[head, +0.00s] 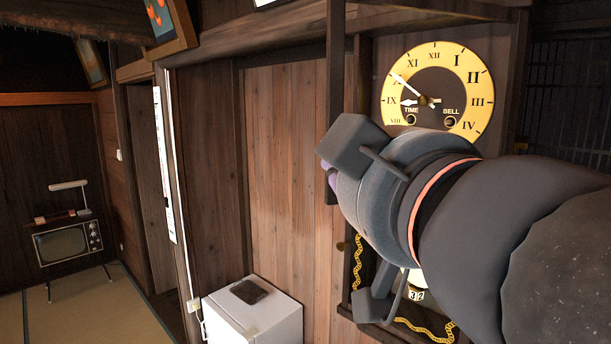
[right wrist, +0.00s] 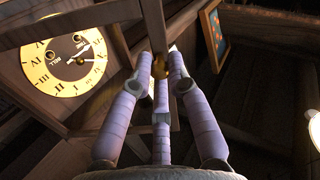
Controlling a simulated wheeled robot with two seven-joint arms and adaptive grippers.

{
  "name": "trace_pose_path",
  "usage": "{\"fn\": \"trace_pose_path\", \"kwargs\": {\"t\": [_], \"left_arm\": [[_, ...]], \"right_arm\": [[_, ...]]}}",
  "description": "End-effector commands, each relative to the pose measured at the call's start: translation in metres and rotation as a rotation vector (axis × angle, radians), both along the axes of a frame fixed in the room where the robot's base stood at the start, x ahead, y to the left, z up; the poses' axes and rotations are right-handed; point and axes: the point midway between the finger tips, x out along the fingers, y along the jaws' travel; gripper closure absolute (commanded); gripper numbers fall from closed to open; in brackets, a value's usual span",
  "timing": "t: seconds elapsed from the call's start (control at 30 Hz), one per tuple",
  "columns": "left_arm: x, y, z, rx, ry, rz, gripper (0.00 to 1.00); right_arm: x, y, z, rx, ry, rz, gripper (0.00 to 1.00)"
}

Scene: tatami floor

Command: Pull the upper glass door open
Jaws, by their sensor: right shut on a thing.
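The wall clock (head: 480,72) has a yellow dial with Roman numerals, at the upper right in the head view; the dial also shows at the left in the right wrist view (right wrist: 45,78). The upper glass door's dark frame (head: 335,70) shows as a narrow upright bar left of the dial, standing out from the case. In the right wrist view a brass knob (right wrist: 161,68) sits on the door frame (right wrist: 153,25). My right gripper (right wrist: 162,72) is shut on this knob, its lilac fingers around it. My left gripper is out of view.
A lower clock compartment with gold trim (head: 357,262) shows below my right arm. A white fridge (head: 262,312) stands below left of the clock. An old television (head: 68,243) stands far left. The tatami floor (head: 85,310) between is clear.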

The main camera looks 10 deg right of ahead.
Motion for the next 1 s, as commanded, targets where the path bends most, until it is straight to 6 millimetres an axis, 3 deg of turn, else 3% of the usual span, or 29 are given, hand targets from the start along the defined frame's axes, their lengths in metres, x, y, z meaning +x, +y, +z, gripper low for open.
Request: {"fn": "trace_pose_path", "kwargs": {"t": [0.2,0.5,0.7,1.0], "left_arm": [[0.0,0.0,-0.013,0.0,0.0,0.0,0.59],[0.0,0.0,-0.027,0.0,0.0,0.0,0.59],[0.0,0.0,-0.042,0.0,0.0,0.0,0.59],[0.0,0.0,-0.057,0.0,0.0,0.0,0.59]], "right_arm": [[-0.054,-0.025,0.005,0.017,-0.015,0.216,1.0],[-0.111,-0.068,0.004,0.019,-0.015,0.489,1.0],[-0.132,-0.091,0.003,0.015,-0.015,0.612,1.0],[-0.148,-0.112,0.003,0.013,-0.012,0.713,1.0]]}}
